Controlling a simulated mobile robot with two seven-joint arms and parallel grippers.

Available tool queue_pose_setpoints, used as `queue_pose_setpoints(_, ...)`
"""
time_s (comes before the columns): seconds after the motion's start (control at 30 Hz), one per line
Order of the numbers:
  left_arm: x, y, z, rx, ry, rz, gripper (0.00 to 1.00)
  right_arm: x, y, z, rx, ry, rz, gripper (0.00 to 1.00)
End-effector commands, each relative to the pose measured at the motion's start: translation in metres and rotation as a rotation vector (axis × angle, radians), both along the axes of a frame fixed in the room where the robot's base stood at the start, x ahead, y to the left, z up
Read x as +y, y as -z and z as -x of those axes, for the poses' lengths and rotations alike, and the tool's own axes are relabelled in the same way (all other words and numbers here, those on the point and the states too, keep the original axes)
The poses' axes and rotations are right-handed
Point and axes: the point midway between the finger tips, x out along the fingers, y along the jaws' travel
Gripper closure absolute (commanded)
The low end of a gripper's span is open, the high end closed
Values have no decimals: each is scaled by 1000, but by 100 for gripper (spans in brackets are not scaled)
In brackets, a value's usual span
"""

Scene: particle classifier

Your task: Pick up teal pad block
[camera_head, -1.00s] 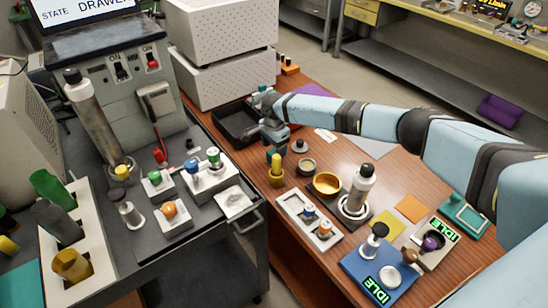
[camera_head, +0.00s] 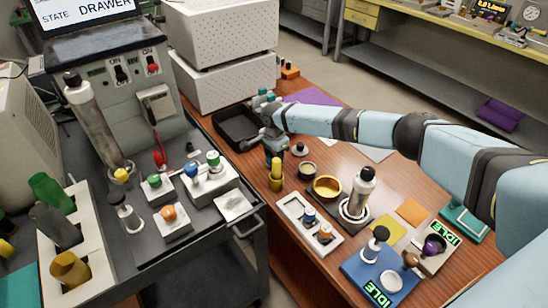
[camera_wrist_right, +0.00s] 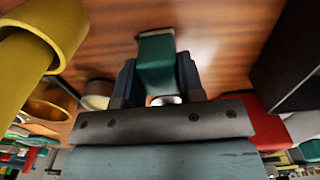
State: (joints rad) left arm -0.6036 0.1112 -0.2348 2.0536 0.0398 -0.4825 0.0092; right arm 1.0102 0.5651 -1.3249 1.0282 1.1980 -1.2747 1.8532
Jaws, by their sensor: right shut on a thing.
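The teal pad block (camera_wrist_right: 157,62) is between the two dark fingers of my right gripper (camera_wrist_right: 160,80) in the wrist view. The fingers touch it on both sides, so the gripper is shut on it. The block's far end has a brownish edge, and wooden table shows beyond it. In the head view my right gripper (camera_head: 274,148) is over the left side of the wooden table, just behind the yellow cup (camera_head: 276,184). The block is too small and covered to make out clearly there. My left gripper is not in view.
A black tray (camera_head: 226,143) lies left of the gripper. A brass bowl (camera_head: 327,191), a bottle (camera_head: 361,190) on a stand and a white tray (camera_head: 291,207) stand in front. A grey cart (camera_head: 215,238) borders the table at left.

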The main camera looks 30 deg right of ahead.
Motion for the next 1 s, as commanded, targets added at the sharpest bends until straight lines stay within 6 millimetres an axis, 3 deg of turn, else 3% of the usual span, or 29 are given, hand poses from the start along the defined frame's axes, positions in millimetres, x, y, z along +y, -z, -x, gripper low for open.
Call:
queue_pose_setpoints(0.27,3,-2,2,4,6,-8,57,0,-27,0,-2,0,-2,88)
queue_pose_setpoints(0.7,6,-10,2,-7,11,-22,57,0,-135,-1,-3,-1,-2,88)
queue_pose_setpoints(1.0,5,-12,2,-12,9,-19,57,0,-185,0,-1,0,0,88)
